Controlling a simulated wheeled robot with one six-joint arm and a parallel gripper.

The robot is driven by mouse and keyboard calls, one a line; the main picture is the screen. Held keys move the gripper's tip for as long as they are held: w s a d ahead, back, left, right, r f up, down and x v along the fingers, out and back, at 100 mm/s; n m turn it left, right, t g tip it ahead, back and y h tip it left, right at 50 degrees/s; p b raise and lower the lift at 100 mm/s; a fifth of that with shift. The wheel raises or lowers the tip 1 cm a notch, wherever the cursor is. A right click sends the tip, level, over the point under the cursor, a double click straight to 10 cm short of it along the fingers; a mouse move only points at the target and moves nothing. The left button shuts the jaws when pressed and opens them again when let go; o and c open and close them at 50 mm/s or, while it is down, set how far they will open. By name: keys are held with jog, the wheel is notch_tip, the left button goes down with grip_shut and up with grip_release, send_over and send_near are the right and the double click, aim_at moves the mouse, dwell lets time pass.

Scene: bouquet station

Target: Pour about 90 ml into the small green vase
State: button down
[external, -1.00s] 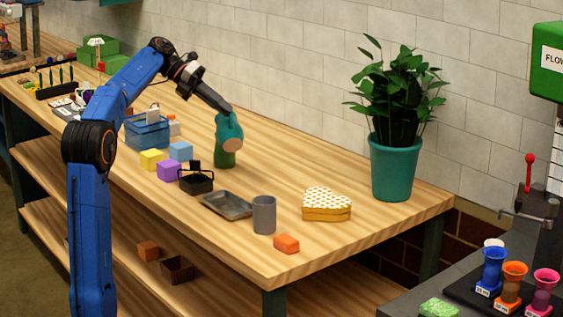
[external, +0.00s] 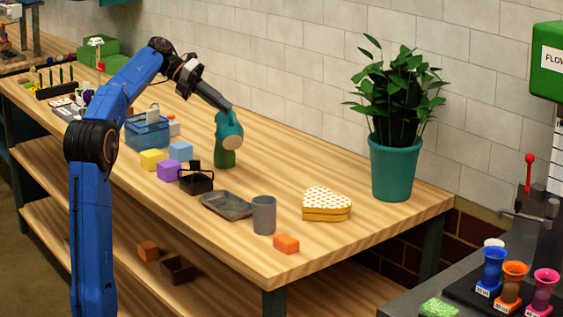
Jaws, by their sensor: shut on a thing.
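My gripper (external: 228,107) is shut on a teal vessel (external: 228,123). The vessel is tilted well over, with a pale round end (external: 232,141) facing the camera. The small green vase (external: 225,158) stands upright on the wooden table directly below it in the picture. The vessel hides the vase's mouth, so I cannot tell if they touch. No stream of liquid and no fill level can be seen.
A blue basket (external: 147,133), coloured blocks and a small black container (external: 196,182) lie left of the vase. A grey tray (external: 227,206), grey cup (external: 263,215) and heart-shaped box (external: 326,205) lie nearer. A potted plant (external: 393,170) stands right.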

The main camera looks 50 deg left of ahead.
aim_at(235, 131)
jog(key=shift+w+a+r+n+h+b, duration=0.15)
jog(key=shift+w+a+r+h+b, duration=0.15)
jog(key=shift+a, duration=0.15)
jog(key=shift+w+a+r+n+h+b, duration=0.15)
jog(key=shift+a+h, duration=0.15)
jog(key=shift+a, duration=0.15)
dwell(0.5)
jog(key=d+y, duration=0.1)
jog(key=s+d+f+m, duration=0.1)
jog(key=d, duration=0.1)
jog(key=shift+s+f+y, duration=0.15)
jog(key=shift+y, duration=0.25)
jog(key=shift+f, duration=0.25)
jog(key=shift+s+d+f+m+t+y, duration=0.35)
jog(key=shift+d+f+m+y, duration=0.15)
jog(key=shift+d+f+y, duration=0.35)
jog(key=shift+s+d+f+m+t+y+p, duration=0.1)
jog(key=shift+f+m+t+y+p, duration=0.1)
jog(key=shift+f+y, duration=0.2)
jog(key=shift+s+d+f+m+t+y+p, duration=0.1)
jog(key=shift+f+y+p, duration=0.05)
jog(key=shift+f+y, duration=0.2)
dwell(0.4)
